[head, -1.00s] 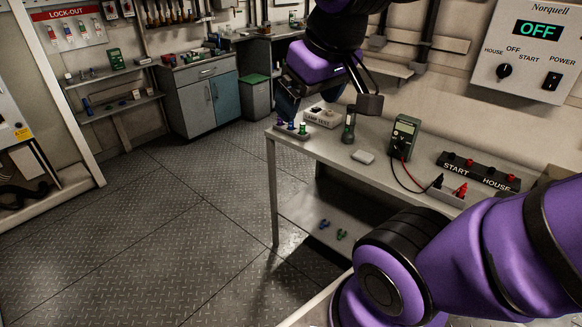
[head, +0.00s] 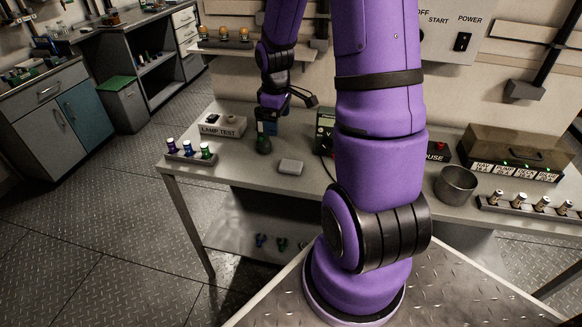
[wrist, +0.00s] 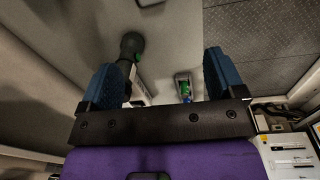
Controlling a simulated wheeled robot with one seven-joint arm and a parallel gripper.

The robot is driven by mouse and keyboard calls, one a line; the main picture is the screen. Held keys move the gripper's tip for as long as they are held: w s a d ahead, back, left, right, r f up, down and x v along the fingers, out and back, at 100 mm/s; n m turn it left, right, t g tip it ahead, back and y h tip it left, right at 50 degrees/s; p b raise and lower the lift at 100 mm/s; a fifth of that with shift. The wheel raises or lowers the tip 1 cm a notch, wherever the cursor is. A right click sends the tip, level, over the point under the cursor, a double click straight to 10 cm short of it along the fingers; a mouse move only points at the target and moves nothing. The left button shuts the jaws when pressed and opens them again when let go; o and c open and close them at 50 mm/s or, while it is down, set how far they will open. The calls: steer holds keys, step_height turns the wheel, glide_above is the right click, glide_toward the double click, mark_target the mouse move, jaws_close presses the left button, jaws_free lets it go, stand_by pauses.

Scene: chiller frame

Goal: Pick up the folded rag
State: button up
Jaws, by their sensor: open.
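The folded rag (head: 290,167) is a small pale grey pad lying flat on the workbench, right of a dark upright tool with a green part.
The dark green-marked tool (head: 263,143) stands close to my gripper. A lamp test box (head: 222,124) and a rack of coloured bottles (head: 190,153) are at left. A metal cup (head: 455,184) is at right. Bare workbench (head: 245,172) surrounds the rag.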

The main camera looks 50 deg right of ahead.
glide_above(288, 164)
step_height(288, 164, down, 7)
steer(key=shift+n+g+y, duration=0.3)
steer(key=shift+n, duration=0.2)
steer(key=shift+f, duration=5.55)
steer(key=c, duration=1)
